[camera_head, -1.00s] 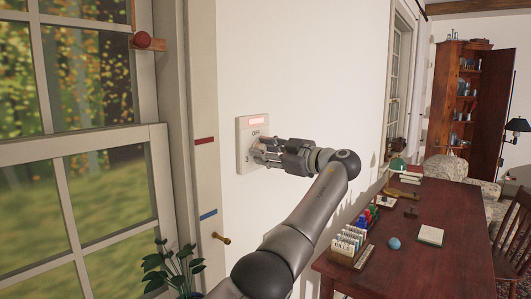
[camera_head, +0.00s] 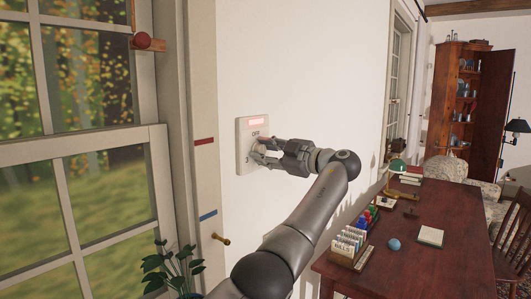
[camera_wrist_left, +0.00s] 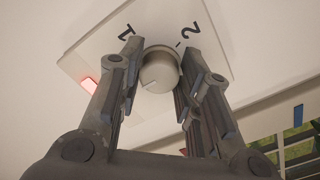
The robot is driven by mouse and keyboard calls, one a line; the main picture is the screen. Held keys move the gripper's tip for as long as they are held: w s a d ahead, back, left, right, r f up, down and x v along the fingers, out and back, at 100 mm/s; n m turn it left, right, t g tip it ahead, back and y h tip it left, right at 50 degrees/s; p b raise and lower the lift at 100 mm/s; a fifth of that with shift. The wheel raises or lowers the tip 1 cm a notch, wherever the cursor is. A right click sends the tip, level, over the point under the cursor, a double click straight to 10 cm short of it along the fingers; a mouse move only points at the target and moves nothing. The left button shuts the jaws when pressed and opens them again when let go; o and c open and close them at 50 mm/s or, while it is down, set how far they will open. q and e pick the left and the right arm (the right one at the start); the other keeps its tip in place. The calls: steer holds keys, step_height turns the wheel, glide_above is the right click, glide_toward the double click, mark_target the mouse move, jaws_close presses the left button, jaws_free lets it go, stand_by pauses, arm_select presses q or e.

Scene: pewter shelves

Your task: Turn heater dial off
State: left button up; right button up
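A pale heater control plate (camera_head: 243,127) is on the white wall beside the window, with a light red strip at its top and "OFF" lettering below. My left gripper (camera_head: 257,149) is at the plate. In the left wrist view, the round heater dial (camera_wrist_left: 160,72) sits between the two fingers of my left gripper (camera_wrist_left: 160,50). The fingers stand apart on either side of the dial, with narrow gaps seeming to show. The numbers 1 and 2 show near the fingertips. A short line on the dial's face points to the lower left there. My right gripper is not in view.
A window (camera_head: 80,180) fills the left, with a potted plant (camera_head: 172,270) below. A dark wooden desk (camera_head: 430,270) stands right of my arm, holding a letter rack (camera_head: 347,247), a blue ball (camera_head: 394,244) and a lamp (camera_head: 398,166).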

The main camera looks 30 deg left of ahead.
arm_select(q)
steer(key=o, duration=0.4)
steer(key=d, duration=1.2)
steer(key=shift+s, duration=0.45)
